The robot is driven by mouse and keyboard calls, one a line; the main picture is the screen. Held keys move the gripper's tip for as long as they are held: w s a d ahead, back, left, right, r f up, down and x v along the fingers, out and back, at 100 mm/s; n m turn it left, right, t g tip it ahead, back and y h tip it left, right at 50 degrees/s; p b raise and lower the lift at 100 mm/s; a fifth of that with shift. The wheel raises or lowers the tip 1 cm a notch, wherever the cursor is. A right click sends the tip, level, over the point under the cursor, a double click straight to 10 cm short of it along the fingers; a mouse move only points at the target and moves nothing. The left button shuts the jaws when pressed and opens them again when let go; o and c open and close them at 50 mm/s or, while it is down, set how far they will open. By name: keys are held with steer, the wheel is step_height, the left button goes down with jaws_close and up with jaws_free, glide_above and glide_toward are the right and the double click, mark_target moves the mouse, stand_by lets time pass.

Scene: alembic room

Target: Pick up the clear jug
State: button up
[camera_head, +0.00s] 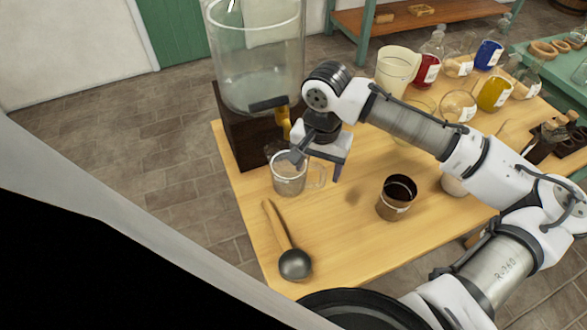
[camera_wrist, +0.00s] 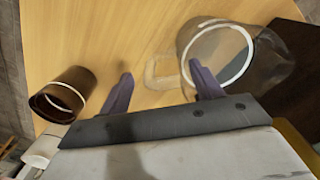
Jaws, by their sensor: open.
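The clear jug (camera_head: 289,184) stands upright on the wooden table, in front of the dark stand of the big glass vessel. Its handle points right in the head view. In the wrist view the jug (camera_wrist: 268,62) is at the upper right, with its handle (camera_wrist: 158,70) showing between my fingers. My gripper (camera_head: 318,166) is open and empty, over the jug's handle side. In the wrist view one finger of my gripper (camera_wrist: 160,80) overlaps the jug's body near its rim, and the other is beyond the handle. I cannot tell whether either finger touches the glass.
A brown cup (camera_head: 394,203) stands to the right of the jug. A ladle (camera_head: 291,257) lies nearer the front edge. The big glass vessel (camera_head: 255,65) is behind the jug. A cream pitcher (camera_head: 396,72) and several bottles fill the table's far side.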

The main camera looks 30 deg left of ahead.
jaws_close()
stand_by(0.4)
steer(key=shift+w+r, duration=0.1)
steer(key=shift+r, duration=0.15)
